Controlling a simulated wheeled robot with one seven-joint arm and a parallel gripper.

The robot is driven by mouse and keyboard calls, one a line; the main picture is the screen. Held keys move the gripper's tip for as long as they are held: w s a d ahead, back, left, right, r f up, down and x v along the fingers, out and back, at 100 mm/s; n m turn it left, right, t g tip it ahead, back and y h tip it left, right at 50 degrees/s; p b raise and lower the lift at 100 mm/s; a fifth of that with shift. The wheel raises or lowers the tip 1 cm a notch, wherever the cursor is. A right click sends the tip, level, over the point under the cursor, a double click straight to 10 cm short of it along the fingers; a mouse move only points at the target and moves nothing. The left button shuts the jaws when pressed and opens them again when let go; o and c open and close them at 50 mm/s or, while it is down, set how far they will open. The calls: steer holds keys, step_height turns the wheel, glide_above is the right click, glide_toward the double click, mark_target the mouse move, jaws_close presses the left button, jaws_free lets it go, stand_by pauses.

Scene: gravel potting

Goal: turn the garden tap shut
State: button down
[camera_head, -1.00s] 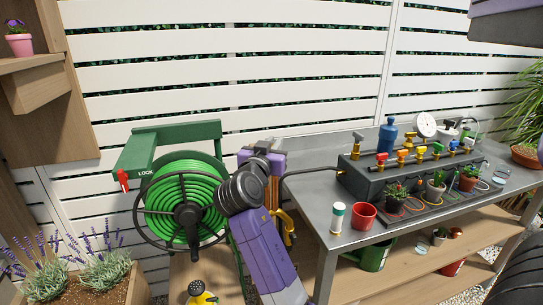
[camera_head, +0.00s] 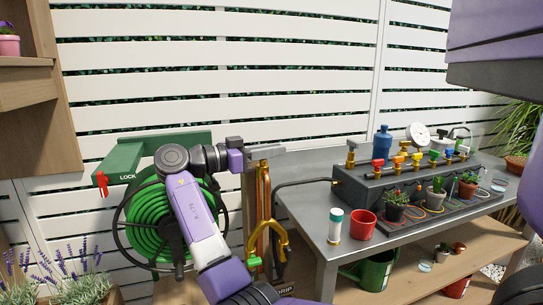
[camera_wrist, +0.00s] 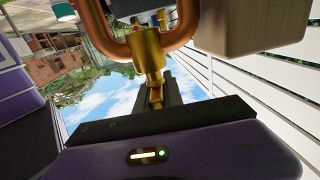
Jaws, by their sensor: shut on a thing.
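The garden tap is brass on copper pipes (camera_head: 263,205), which run up a wooden post between the hose reel and the bench. In the wrist view, a brass fitting (camera_wrist: 146,50) hangs from a bent copper pipe (camera_wrist: 184,22), with a narrower brass part (camera_wrist: 156,95) below it in the picture. My gripper (camera_head: 278,152) is at the top of the post; its dark fingers (camera_wrist: 168,92) are shut on that narrow brass part. The fingers and pipe top hide how far it is turned.
A green hose reel (camera_head: 158,222) with a red lever (camera_head: 103,184) is left, partly behind my arm. The metal bench (camera_head: 310,222) right holds a valve manifold (camera_head: 350,195), a red cup (camera_head: 362,224) and pots.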

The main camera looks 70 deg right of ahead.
steer(key=shift+s+a+f+m+g+y, duration=0.1)
steer(key=shift+s+f+m+g+y, duration=0.05)
steer(key=shift+m+g+y, duration=0.5)
steer(key=shift+g+y, duration=0.25)
steer(key=c, duration=1.5)
jaws_free()
steer(key=shift+o, duration=0.2)
steer(key=v, duration=0.7)
steer(key=shift+w+a, duration=0.3)
